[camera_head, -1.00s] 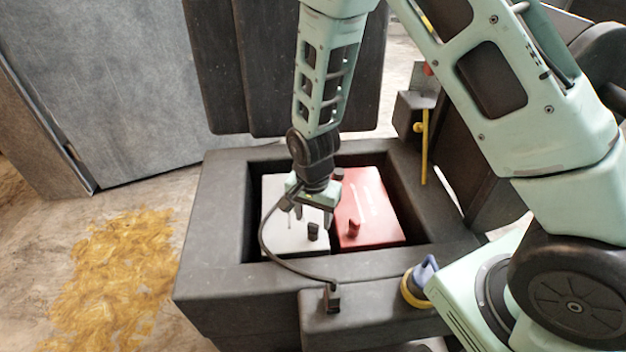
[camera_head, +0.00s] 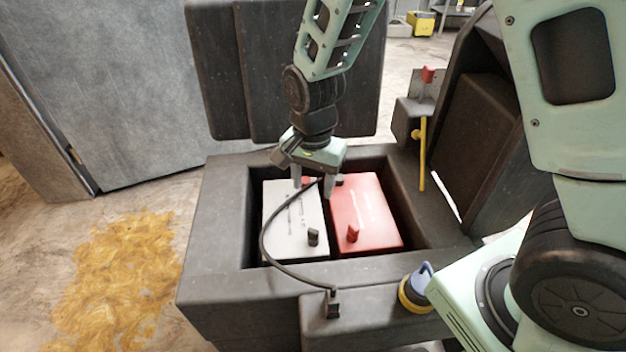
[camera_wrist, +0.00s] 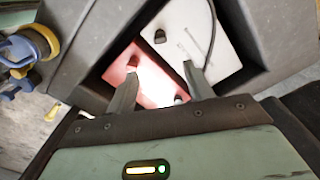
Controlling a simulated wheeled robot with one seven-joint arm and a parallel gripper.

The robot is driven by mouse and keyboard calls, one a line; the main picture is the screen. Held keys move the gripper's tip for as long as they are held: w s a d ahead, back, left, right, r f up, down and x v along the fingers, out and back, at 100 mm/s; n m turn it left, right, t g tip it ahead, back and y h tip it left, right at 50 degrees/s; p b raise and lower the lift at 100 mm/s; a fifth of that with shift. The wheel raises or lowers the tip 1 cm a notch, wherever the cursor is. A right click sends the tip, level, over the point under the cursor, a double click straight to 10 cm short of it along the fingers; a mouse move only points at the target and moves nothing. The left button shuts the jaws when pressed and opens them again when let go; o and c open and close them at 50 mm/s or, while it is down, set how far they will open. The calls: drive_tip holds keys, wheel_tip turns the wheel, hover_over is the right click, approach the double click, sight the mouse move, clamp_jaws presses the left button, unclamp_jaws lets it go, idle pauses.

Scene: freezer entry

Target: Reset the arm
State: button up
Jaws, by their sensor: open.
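My gripper (camera_head: 313,190) is open, with its fingers pointing down above the dark box. Nothing shows between its fingers, which also appear in the wrist view (camera_wrist: 160,85). Below it in the box lie a white battery-like block (camera_head: 290,222) on the left and a red one (camera_head: 370,212) on the right, side by side. In the wrist view the white block (camera_wrist: 205,35) and the red block (camera_wrist: 130,65) show beyond the fingers. My arm reaches in from the top and right of the head view.
The dark box (camera_head: 225,235) has thick walls. A black cable (camera_head: 268,255) loops from near my gripper to a connector (camera_head: 333,305) on the front ledge. A blue and yellow round plug (camera_head: 415,288) is on the ledge. A yellow lever (camera_head: 422,150) stands at back right. Yellow patches (camera_head: 120,280) mark the floor.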

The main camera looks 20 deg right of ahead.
drive_tip(key=s+a+r+n+p, duration=0.3)
drive_tip(key=s+r+n+p, duration=0.2)
drive_tip(key=s+r+n, duration=0.3)
drive_tip(key=s+a+r+n+p, duration=0.3)
drive_tip(key=s+r+n+p, duration=0.3)
drive_tip(key=s+r+n, duration=0.3)
drive_tip(key=s+r, duration=0.3)
drive_tip(key=r, duration=0.2)
drive_tip(key=shift+y, duration=0.3)
drive_tip(key=shift+a+r, duration=0.1)
